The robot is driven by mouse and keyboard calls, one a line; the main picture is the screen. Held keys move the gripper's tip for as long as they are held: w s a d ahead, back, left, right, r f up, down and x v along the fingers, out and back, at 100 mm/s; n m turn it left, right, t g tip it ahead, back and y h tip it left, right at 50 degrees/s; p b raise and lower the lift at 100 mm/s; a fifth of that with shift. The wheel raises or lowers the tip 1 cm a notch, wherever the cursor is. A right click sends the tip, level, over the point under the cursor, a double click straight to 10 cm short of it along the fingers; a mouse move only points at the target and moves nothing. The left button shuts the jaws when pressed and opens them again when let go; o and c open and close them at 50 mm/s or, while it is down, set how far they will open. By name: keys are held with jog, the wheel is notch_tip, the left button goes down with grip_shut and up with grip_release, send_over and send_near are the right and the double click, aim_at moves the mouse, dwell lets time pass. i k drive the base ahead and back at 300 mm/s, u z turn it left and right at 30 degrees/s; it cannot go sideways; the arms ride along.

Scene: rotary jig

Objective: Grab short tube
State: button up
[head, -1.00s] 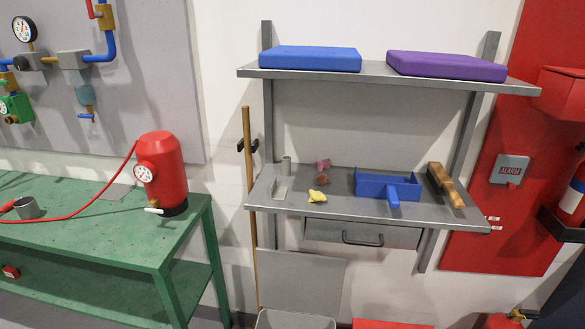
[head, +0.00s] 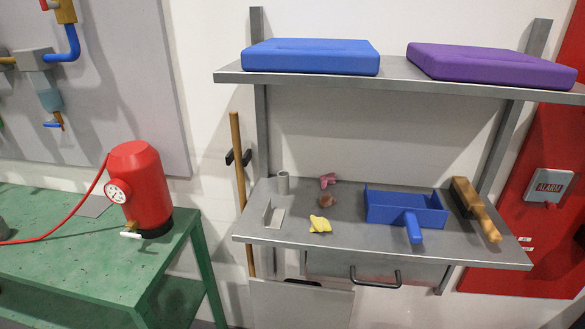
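A short grey tube (head: 283,182) stands upright at the back left of the grey metal shelf (head: 380,248), close to the left upright. A grey angled bracket (head: 273,216) stands just in front of it. My gripper is not in view, so its state and its place relative to the tube do not show.
The shelf also holds a yellow piece (head: 320,224), a brown piece (head: 327,200), a pink piece (head: 328,180), a blue dustpan (head: 403,207) and a wooden brush (head: 475,208). An upper shelf (head: 225,76) overhangs with blue and purple cases. A red tank (head: 140,188) stands left.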

aim_at(283, 177)
jog(key=z, duration=0.05)
jog(key=i, duration=0.95)
jog(key=u, duration=0.1)
